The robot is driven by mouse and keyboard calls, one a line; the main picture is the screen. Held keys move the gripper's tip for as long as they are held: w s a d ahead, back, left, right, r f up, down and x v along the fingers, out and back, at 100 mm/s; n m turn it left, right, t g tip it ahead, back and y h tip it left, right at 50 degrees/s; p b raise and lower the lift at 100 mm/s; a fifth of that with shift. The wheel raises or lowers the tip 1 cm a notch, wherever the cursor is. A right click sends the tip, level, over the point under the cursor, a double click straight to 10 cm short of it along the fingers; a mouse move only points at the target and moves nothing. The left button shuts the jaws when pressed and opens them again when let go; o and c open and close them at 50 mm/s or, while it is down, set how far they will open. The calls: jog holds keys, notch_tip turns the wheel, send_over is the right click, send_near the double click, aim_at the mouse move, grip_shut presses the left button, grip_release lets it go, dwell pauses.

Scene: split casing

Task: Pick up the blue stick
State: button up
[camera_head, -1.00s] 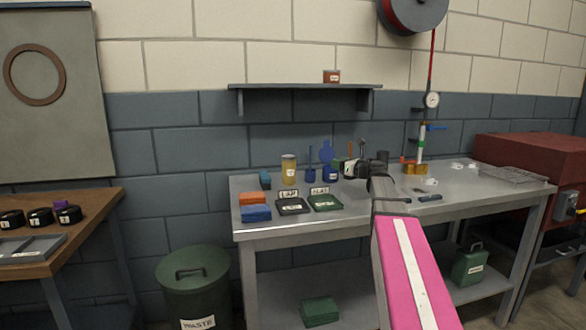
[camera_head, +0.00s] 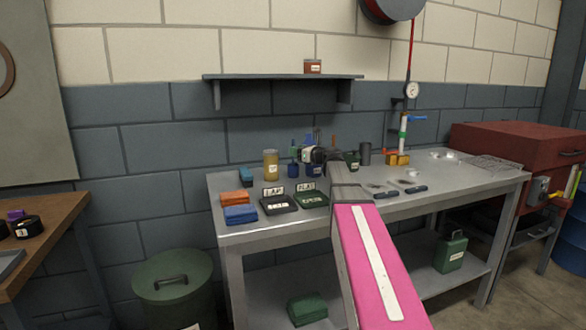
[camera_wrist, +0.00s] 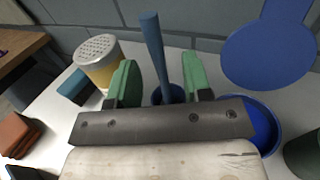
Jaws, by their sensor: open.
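The blue stick (camera_wrist: 152,40) stands nearly upright, tilted slightly left, in a small blue cup (camera_wrist: 159,95) in the wrist view. My gripper (camera_wrist: 160,70) is open. Its two green fingers are on either side of the stick, with visible gaps between stick and fingers. The bar of my gripper hides part of the cup. In the head view, my gripper (camera_head: 302,142) is over the back of the grey bench, at the cups. The stick cannot be made out clearly there.
A blue round paddle (camera_wrist: 268,52) stands in a wider blue cup (camera_wrist: 272,128) close on the right. A yellow can with a holed lid (camera_wrist: 98,62) is left. Trays (camera_head: 278,204), orange (camera_head: 235,198) and blue blocks (camera_head: 240,214) lie in front. The wall is close behind.

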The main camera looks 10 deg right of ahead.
jog(key=x, duration=0.4)
jog(key=shift+w+a+r, duration=0.1)
jog(key=shift+w+a, duration=0.15)
jog(key=shift+a, duration=0.05)
grip_shut()
